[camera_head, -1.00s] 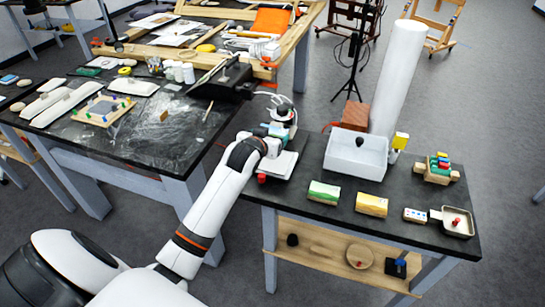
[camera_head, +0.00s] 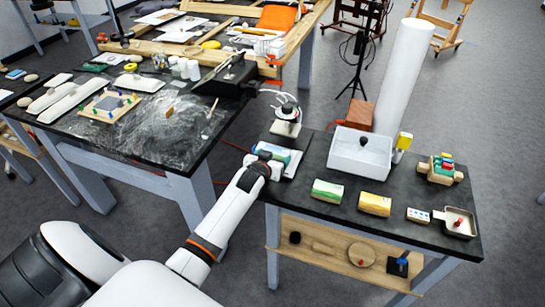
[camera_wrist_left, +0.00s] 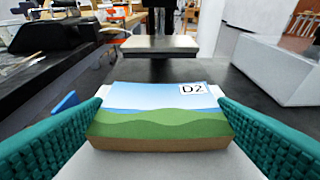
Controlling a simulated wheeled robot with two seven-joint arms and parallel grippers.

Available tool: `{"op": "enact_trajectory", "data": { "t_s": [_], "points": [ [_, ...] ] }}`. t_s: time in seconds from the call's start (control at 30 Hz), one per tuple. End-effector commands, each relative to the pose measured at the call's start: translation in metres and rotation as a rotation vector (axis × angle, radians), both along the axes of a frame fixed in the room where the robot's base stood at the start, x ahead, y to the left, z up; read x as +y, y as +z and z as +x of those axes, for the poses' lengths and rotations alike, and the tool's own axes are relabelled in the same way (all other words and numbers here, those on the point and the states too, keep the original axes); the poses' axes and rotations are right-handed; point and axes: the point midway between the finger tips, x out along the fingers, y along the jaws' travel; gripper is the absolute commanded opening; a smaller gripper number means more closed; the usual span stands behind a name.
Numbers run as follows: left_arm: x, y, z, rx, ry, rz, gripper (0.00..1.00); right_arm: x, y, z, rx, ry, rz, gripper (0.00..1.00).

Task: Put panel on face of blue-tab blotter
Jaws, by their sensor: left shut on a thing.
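My left gripper (camera_head: 262,164) is shut on the panel (camera_head: 280,154), at the left end of the dark bench. In the left wrist view, the panel (camera_wrist_left: 160,118) carries a blue-sky and green-hill picture with a "D2" label. It lies level between the teal fingers (camera_wrist_left: 160,125). A pale flat board, which looks like the blotter (camera_wrist_left: 165,165), shows below it; its white edge (camera_head: 295,165) shows in the head view. A blue tab (camera_wrist_left: 66,103) shows left of the panel. Whether the panel touches the board cannot be told. My right gripper is out of view.
A small stand with a pale plate (camera_wrist_left: 160,44) is just beyond the panel. A white open box (camera_head: 343,162) stands to the right. Green (camera_head: 327,192) and yellow (camera_head: 374,204) blocks sit along the bench's front. A dark table (camera_head: 150,138) is to the left across a gap.

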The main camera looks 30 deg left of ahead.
Motion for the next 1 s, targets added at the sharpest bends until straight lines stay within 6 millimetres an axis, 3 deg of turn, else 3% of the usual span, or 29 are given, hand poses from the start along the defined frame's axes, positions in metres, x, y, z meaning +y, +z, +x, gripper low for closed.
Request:
{"op": "enact_trajectory", "data": {
  "t_s": [0.1,0.13,0.23,0.57,1.0],
  "points": [
    [0.0,-0.003,0.0,0.0,0.0,0.0,0.57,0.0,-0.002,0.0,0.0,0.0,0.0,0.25],
    [0.0,-0.002,0.0,0.0,0.0,0.0,0.84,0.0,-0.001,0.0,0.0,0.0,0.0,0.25],
    [0.0,-0.002,0.0,0.001,0.0,0.0,1.0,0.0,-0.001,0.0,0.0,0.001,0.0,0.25],
    [-0.001,0.002,-0.004,0.001,0.0,0.0,1.0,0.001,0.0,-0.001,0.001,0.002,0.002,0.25],
    [-0.019,0.032,-0.078,0.001,0.0,-0.001,1.0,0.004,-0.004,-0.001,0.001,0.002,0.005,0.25]
  ]
}}
